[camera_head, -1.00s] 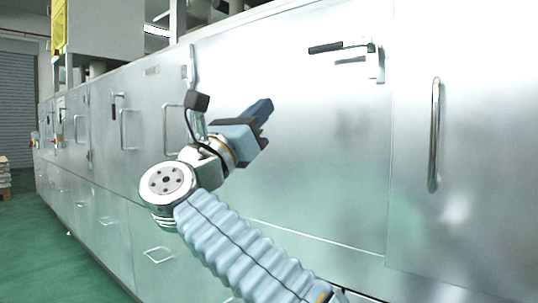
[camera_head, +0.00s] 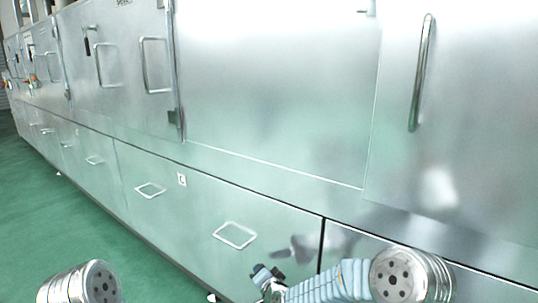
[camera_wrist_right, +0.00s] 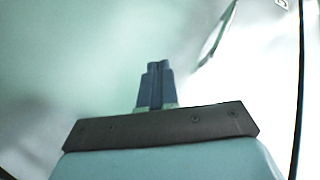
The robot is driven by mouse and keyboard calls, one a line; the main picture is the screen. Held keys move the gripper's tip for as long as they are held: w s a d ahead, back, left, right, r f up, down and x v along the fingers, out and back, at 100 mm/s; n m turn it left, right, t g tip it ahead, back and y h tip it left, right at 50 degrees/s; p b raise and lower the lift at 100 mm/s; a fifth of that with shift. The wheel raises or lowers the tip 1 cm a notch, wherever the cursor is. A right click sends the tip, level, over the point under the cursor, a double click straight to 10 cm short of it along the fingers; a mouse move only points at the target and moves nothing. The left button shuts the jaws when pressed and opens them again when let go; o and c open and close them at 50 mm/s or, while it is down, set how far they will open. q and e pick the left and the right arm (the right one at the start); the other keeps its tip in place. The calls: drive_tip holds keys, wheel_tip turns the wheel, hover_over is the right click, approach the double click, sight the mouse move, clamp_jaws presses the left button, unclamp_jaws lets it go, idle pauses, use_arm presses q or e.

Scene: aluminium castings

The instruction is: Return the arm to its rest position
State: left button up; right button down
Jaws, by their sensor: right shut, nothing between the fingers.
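My right gripper (camera_head: 267,274) is low at the bottom of the head view, in front of the drawer fronts, and shows small and dark at the end of my blue ribbed arm. In the right wrist view its two blue-grey fingers (camera_wrist_right: 156,72) are together with nothing between them. A blurred pale metal surface lies beyond them. A rounded joint of my left arm (camera_head: 85,285) shows at the bottom left of the head view; my left gripper is out of view.
A long row of shiny metal cabinets (camera_head: 270,90) runs across the head view, with a vertical door handle (camera_head: 421,72) and drawers with loop handles (camera_head: 235,235). The right gripper is near the lower drawers. Green floor (camera_head: 50,215) is open at the left.

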drive_tip(key=s+d+f+n+g, duration=0.2)
drive_tip(key=s+d+f+g, duration=0.3)
drive_tip(key=s+f, duration=0.5)
drive_tip(key=s+d+f+n+g, duration=0.1)
drive_tip(key=s+d+f+g, duration=0.1)
drive_tip(key=s, duration=0.6)
drive_tip(key=s+d+f+n+g+p, duration=0.1)
drive_tip(key=s+d+f+g, duration=0.2)
drive_tip(key=s+f, duration=0.3)
drive_tip(key=s+d+f+n+g, duration=0.1)
drive_tip(key=s+d+f, duration=0.3)
drive_tip(key=s, duration=0.7)
drive_tip(key=shift+s+d+g+h+p, duration=0.2)
drive_tip(key=shift+s+g+h+p, duration=0.15)
drive_tip(key=shift+g, duration=0.45)
